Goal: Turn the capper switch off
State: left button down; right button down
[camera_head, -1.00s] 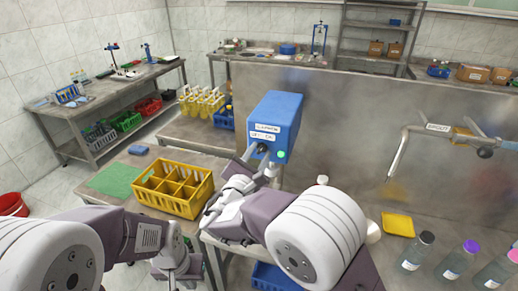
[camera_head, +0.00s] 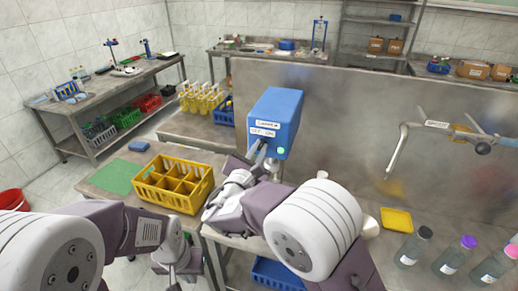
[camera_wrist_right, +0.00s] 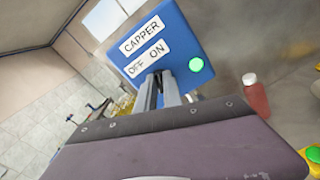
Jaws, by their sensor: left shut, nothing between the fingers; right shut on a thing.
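The blue capper box (camera_head: 275,112) stands on the bench in front of the metal panel. It also shows in the right wrist view (camera_wrist_right: 175,30), with labels reading CAPPER and OFF ON. A green light (camera_head: 281,151) glows right of the switch; it also shows in the right wrist view (camera_wrist_right: 196,64). My right gripper (camera_head: 258,152) reaches the box's front below the OFF ON label. Its fingers (camera_wrist_right: 160,88) are shut on the switch, which they hide, so its position cannot be read. My left gripper (camera_head: 174,266) hangs low at left, shut and empty, away from the box.
A yellow divided crate (camera_head: 166,200) and a green mat (camera_head: 112,177) lie left of my right arm. A yellow tray (camera_head: 396,219) and several capped bottles (camera_head: 455,256) stand at right. A bent nozzle (camera_head: 397,150) overhangs the right bench. A red-brown bottle (camera_wrist_right: 255,98) stands beside the box.

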jog(key=n+p, duration=0.1)
jog(key=n, duration=0.1)
jog(key=n+p, duration=0.1)
jog(key=n, duration=0.2)
jog(key=shift+a+r, duration=0.15)
jog(key=shift+r, duration=0.05)
jog(key=n+p, duration=0.3)
jog(key=n, duration=0.2)
jog(key=shift+a+f, duration=0.1)
jog(key=shift+n, duration=0.4)
jog(key=c, duration=1.5)
grip_release()
jog(key=shift+w+f, duration=0.1)
jog(key=b+v, duration=0.2)
jog(key=v, duration=0.7)
jog(key=shift+b, duration=0.3)
